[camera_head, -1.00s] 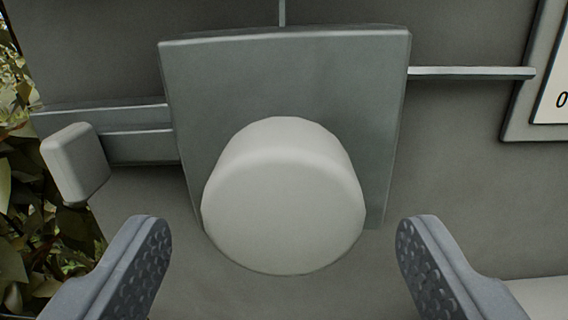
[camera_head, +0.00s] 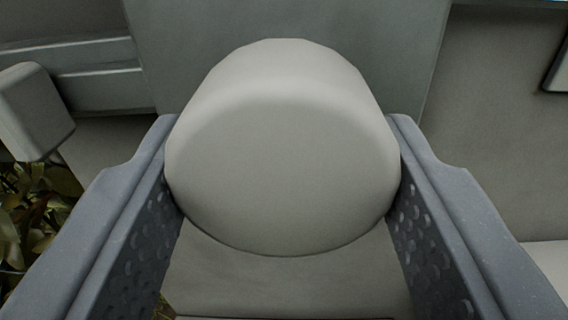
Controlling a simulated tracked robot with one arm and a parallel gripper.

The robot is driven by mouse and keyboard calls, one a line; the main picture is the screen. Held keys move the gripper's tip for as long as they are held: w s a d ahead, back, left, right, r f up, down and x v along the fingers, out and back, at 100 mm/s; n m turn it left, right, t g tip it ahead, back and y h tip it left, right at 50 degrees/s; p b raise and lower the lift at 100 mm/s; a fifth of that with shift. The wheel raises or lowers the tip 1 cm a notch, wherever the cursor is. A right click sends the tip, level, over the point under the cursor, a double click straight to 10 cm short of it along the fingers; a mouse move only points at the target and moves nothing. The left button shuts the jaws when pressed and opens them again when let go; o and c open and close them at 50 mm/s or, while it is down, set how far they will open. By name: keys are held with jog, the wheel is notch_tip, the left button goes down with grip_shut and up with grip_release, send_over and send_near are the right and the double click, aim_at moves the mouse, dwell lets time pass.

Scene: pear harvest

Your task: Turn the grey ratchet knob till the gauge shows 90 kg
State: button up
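The grey ratchet knob (camera_head: 283,160) is a large, pale, rounded knob in the middle of the view. It sits in front of a grey backing plate (camera_head: 415,60). My gripper (camera_head: 283,135) has one finger on each side of the knob, with the textured pads facing inward. The knob's left and right sides meet the pads with no visible gap. The lower part of the pads shows below the knob. The gauge's number face is out of view; only a bit of dark frame (camera_head: 560,62) shows at the right edge.
A small pale block (camera_head: 32,112) stands at the left near a grey rail (camera_head: 90,72). Leaves (camera_head: 30,225) show at the lower left. A grey panel (camera_head: 495,140) fills the right side, with clear room in front of it.

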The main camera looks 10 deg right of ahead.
jog(key=shift+m, duration=0.3)
jog(key=m+b, duration=0.2)
jog(key=m, duration=0.2)
jog(key=shift+a+f, duration=0.1)
jog(key=shift+f, duration=0.1)
jog(key=m+b, duration=0.2)
jog(key=m, duration=0.1)
jog(key=m+b, duration=0.2)
jog(key=m, duration=0.2)
jog(key=shift+m, duration=0.4)
jog(key=m+b, duration=0.2)
jog(key=m, duration=0.2)
jog(key=shift+w+h, duration=0.1)
jog(key=shift+h, duration=0.2)
jog(key=shift+m+b, duration=0.3)
jog(key=o, duration=1)
jog(key=shift+c, duration=0.2)
jog(key=shift+r, duration=0.15)
